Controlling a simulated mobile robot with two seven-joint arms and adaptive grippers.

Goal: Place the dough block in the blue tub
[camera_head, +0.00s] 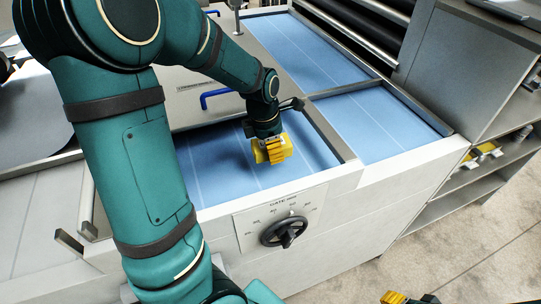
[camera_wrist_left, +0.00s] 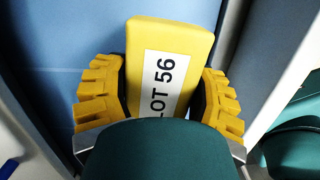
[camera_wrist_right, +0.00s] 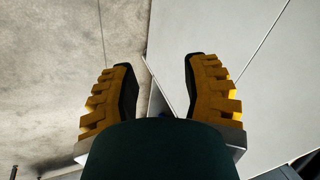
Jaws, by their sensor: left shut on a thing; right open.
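My left gripper (camera_head: 270,148) is shut on a yellow block with a white label reading "LOT 56", which looks like the dough block. The block (camera_wrist_left: 168,60) stands between both jaws in the left wrist view. In the head view the gripper holds it over a blue, lined surface (camera_head: 215,165) of the sheeter; I cannot tell whether it touches. No separate blue tub can be made out. My right gripper (camera_wrist_right: 158,90) is open and empty in its wrist view, and only its tip (camera_head: 405,298) shows at the bottom of the head view.
More blue surfaces (camera_head: 375,122) lie to the right behind a raised grey edge (camera_head: 332,130). A blue handle (camera_head: 214,98) is behind the arm. A grey shelf unit (camera_head: 465,190) with small yellow items stands at right.

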